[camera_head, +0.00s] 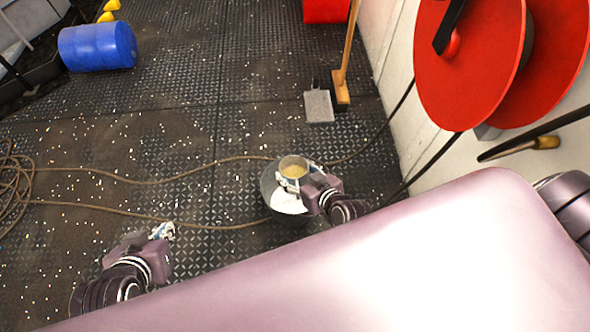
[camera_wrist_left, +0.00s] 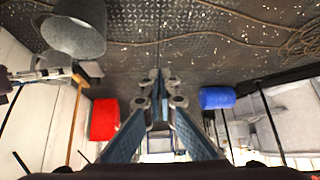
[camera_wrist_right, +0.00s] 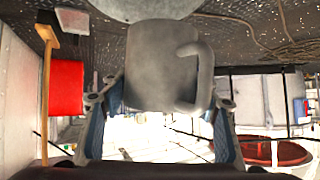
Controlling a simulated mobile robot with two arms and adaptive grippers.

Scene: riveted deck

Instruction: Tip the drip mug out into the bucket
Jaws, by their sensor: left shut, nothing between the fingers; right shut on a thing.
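The grey drip mug (camera_head: 292,168) looks upright, and its open top shows yellowish-brown contents. My right gripper (camera_head: 306,178) is shut on it. In the right wrist view the mug (camera_wrist_right: 155,65) sits between the fingers, with its handle at the right. The grey bucket (camera_head: 269,186) is below the mug in the head view, partly hidden by the mug and my right gripper. The bucket (camera_wrist_left: 80,35) also shows at the upper left of the left wrist view. My left gripper (camera_head: 163,231) is shut and empty, away to the left of the bucket.
A brown hose (camera_head: 130,181) lies across the dark riveted deck around the bucket. A broom (camera_head: 342,85) and a dustpan (camera_head: 318,106) are beyond it. A red reel (camera_head: 470,75) is on the right wall. A blue drum (camera_head: 97,46) lies far left. The deck between my grippers is mostly clear.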

